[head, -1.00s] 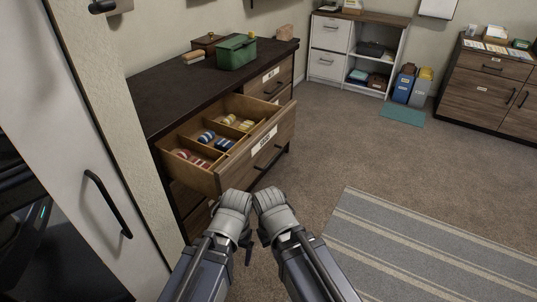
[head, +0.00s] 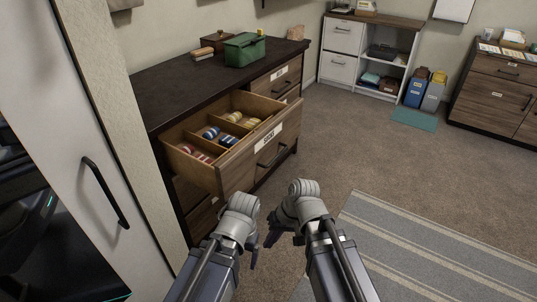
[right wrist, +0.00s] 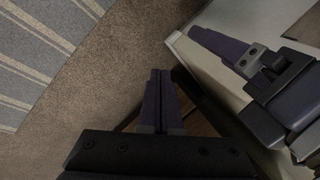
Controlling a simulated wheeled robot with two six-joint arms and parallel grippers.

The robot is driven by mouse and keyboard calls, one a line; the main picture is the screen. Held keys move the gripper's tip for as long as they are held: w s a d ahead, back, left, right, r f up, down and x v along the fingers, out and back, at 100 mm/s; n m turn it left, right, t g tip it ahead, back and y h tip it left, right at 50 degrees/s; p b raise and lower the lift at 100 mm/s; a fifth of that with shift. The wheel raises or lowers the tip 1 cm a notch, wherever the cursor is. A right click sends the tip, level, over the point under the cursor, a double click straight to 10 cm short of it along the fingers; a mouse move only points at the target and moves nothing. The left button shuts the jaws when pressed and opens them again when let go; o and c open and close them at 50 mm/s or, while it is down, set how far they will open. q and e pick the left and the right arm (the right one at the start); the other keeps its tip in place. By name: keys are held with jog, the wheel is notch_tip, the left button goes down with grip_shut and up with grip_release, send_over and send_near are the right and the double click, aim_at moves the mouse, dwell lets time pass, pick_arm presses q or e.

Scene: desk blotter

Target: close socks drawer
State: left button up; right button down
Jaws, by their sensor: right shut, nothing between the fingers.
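The socks drawer (head: 238,168) is pulled out of the dark-topped wooden dresser (head: 165,88), with a white label on its front. Rolled socks (head: 212,133) in red, blue and yellow lie in its divided compartments. My right gripper (head: 271,239) is shut and empty, in front of the drawer and to its lower right, apart from it. Its closed fingers show in the right wrist view (right wrist: 159,95). My left gripper (head: 254,259) hangs below the drawer front's near corner; its fingers also show in the right wrist view (right wrist: 220,45), but their opening is unclear.
A green box (head: 245,50), a brown box and a brush stand on the dresser. A white door (head: 60,130) with a black handle is at the left. A striped rug (head: 420,250) lies on the carpet at the right. Carpet right of the drawer is clear.

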jog(key=w+r+m+t+y+b, duration=0.1)
jog(key=w+m+y+b, duration=0.1)
jog(key=w+y, duration=0.25)
jog(key=m+t+y+b, duration=0.4)
jog(key=m+t+y, duration=0.25)
jog(key=t, duration=0.35)
send_near(260, 147)
jog(key=shift+h, duration=0.3)
jog(key=x, duration=0.7)
jog(key=shift+d+r, duration=0.1)
jog(key=shift+r, duration=0.05)
jog(key=x, duration=2.7)
jog(key=shift+a+f, duration=0.2)
jog(key=shift+f, duration=0.1)
jog(key=shift+a, duration=0.1)
